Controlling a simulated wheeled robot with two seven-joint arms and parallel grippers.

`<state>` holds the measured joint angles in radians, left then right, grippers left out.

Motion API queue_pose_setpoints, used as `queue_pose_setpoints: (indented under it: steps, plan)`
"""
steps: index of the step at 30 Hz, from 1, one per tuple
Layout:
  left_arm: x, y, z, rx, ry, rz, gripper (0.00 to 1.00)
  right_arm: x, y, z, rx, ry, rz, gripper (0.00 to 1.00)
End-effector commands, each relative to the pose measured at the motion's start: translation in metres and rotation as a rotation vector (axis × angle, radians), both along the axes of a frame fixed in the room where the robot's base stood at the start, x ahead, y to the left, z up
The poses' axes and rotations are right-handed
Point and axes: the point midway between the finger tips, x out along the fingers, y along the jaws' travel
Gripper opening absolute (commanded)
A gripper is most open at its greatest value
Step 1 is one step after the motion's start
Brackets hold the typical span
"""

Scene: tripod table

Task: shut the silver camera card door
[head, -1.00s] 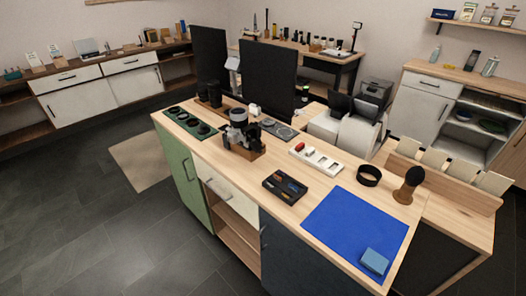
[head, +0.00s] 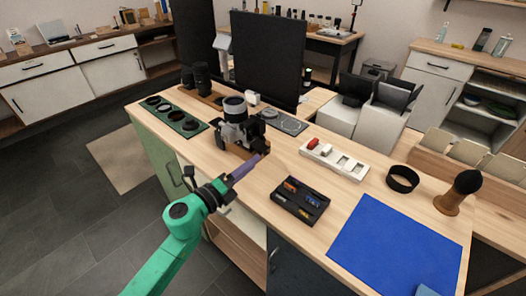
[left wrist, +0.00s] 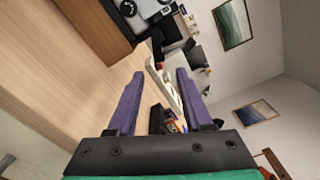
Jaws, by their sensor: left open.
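The silver camera (head: 234,128), black and silver with a lens pointing up, sits on a wooden stand on the workbench (head: 275,172). Its card door is too small to make out. My left gripper (head: 262,155), with purple fingers on a green arm, is at the camera's near right side, over the bench. In the left wrist view its two fingers (left wrist: 156,85) are apart with nothing held between them. The camera (left wrist: 145,12) shows there at the top, beyond the fingers, partly cut off by the frame. My right gripper is not in view.
A black tray of small cards (head: 300,200) lies right of the gripper. Behind it is a white holder with a red item (head: 335,160). A green lens tray (head: 168,115) and dark lenses (head: 203,78) stand left of the camera. A blue mat (head: 395,243) lies front right.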

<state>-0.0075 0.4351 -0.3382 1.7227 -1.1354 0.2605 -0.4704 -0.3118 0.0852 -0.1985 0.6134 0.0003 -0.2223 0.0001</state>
Motion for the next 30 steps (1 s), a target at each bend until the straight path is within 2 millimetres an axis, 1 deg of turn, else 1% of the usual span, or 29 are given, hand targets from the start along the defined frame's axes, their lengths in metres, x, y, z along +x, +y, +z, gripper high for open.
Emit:
queue_pose_setpoints:
  steps: [1, 3, 7, 11, 17, 18, 21, 30]
  plan:
    - [0.012, -0.007, 0.004, -0.005, -0.002, 0.002, 0.51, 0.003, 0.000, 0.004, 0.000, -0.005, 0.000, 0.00]
    - [0.025, -0.018, 0.003, -0.004, -0.002, 0.001, 0.51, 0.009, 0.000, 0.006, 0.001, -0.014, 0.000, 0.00]
    - [0.042, -0.030, 0.001, -0.003, 0.000, 0.001, 0.51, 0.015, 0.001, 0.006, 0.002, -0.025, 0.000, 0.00]
    - [0.048, -0.034, 0.000, -0.003, 0.001, 0.001, 0.51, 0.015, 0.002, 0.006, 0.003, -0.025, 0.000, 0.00]
    - [0.048, -0.034, -0.001, -0.002, 0.002, 0.001, 0.51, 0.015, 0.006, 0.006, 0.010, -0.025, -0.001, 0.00]
    - [0.048, -0.034, -0.001, -0.002, 0.002, 0.001, 0.35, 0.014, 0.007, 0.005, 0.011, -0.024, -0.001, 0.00]
    - [0.047, -0.034, -0.001, -0.002, 0.002, 0.001, 0.00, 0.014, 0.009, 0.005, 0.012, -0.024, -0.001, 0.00]
    - [0.047, -0.034, 0.001, -0.013, 0.010, 0.001, 0.00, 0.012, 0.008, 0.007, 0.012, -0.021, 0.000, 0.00]
